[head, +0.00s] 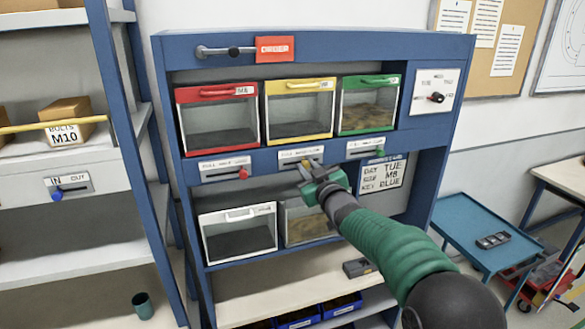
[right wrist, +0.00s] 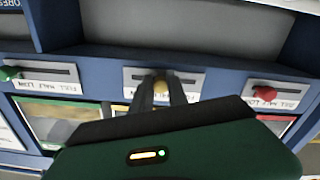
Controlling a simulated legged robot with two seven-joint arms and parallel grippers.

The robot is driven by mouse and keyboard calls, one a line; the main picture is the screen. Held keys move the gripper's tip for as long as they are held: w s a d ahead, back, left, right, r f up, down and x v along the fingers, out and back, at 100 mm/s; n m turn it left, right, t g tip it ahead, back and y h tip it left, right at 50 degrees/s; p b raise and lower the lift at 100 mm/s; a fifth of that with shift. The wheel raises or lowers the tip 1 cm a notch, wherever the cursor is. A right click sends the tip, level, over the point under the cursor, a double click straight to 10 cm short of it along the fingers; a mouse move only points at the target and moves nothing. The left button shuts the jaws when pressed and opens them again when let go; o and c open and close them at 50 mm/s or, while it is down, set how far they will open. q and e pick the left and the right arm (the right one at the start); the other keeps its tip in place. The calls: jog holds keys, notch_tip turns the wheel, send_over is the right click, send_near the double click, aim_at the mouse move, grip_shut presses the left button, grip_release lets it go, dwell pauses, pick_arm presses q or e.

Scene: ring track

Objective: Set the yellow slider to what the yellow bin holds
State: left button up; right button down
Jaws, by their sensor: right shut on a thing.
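The yellow bin (head: 298,83) is the middle of the upper three bins in the head view. Its clear front shows a grey inside, and I cannot make out any contents. Below it is the yellow slider's panel (head: 288,155), marked full, half and low. The yellow slider knob (head: 316,163) is partly hidden by my right gripper (head: 304,172). In the right wrist view, upside down, the knob (right wrist: 160,78) sits between the fingertips, roughly mid-slot. My right gripper is shut on it. My left gripper is out of view.
The red slider (head: 243,173) and green slider (head: 380,153) flank the yellow one. A red bin (head: 216,93) and a green bin (head: 370,80) stand beside the yellow bin. A blue side table (head: 475,230) stands at right.

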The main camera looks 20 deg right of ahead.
aim_at(315, 157)
jog(key=d, duration=0.1)
jog(key=d+r, duration=0.1)
jog(key=d+p, duration=0.1)
jog(key=shift+d+r, duration=0.25)
jog(key=shift+d+f, duration=0.1)
jog(key=shift+d, duration=0.2)
jog(key=shift+a, duration=0.25)
jog(key=c, duration=1.6)
grip_release()
jog(key=shift+o, duration=1.6)
jog(key=shift+s, duration=0.2)
jog(key=shift+d+f, duration=0.3)
jog(key=shift+f, duration=0.05)
jog(key=shift+s+f+b, duration=0.15)
jog(key=shift+s+b, duration=0.15)
jog(key=shift+b, duration=0.2)
pick_arm(q)
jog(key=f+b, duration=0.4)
jog(key=b, duration=0.1)
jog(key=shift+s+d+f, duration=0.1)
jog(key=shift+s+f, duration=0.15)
pick_arm(e)
jog(key=s, duration=1.6)
jog(key=shift+d+r, duration=0.2)
jog(key=shift+d, duration=0.05)
